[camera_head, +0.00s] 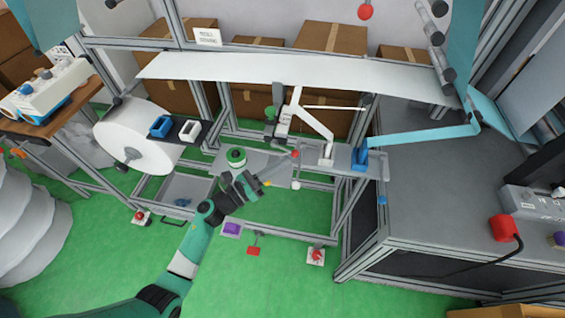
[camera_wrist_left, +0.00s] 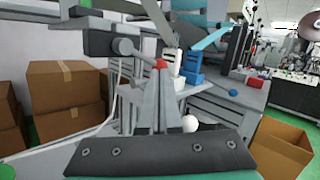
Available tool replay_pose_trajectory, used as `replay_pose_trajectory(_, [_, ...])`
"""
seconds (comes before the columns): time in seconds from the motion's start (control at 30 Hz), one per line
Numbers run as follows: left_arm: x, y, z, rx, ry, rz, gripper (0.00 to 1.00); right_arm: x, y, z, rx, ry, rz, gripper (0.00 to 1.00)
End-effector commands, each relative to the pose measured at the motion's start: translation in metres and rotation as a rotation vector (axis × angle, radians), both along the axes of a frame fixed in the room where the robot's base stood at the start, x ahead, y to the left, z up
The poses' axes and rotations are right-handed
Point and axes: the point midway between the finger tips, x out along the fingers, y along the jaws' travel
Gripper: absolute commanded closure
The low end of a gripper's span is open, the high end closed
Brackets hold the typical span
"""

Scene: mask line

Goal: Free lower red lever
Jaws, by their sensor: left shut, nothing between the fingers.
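A lever with a red knob (camera_head: 295,154) sits at the middle of the machine frame in the head view. In the left wrist view its red knob (camera_wrist_left: 160,64) ends a grey rod from a round hub. My left gripper (camera_head: 264,186) is below and left of the knob in the head view. In the left wrist view its fingers (camera_wrist_left: 161,76) are together and empty, with the tips just under the knob in the picture. Whether they touch it I cannot tell. My right gripper is not in view.
A white ball (camera_head: 295,185) is close to the right of my left gripper. A blue clamp (camera_head: 360,158) and white linkage (camera_head: 312,125) are to the right. Another red-tipped part (camera_head: 253,250) hangs lower, above green floor.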

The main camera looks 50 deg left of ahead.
Motion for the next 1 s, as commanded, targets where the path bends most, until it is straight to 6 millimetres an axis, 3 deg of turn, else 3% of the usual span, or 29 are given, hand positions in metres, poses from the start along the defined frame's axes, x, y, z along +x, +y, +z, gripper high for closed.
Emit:
replay_pose_trajectory(0.47, [0.008, -0.002, 0.001, -0.004, -0.002, 0.0, 1.0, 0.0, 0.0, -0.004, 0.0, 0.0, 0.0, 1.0])
replay_pose_trajectory(0.8, [0.012, -0.008, 0.001, -0.168, -0.122, -0.001, 1.0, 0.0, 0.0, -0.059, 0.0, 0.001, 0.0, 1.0])
replay_pose_trajectory(1.0, [0.012, -0.008, 0.01, -0.21, -0.148, -0.001, 1.0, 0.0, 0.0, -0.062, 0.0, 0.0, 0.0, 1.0])
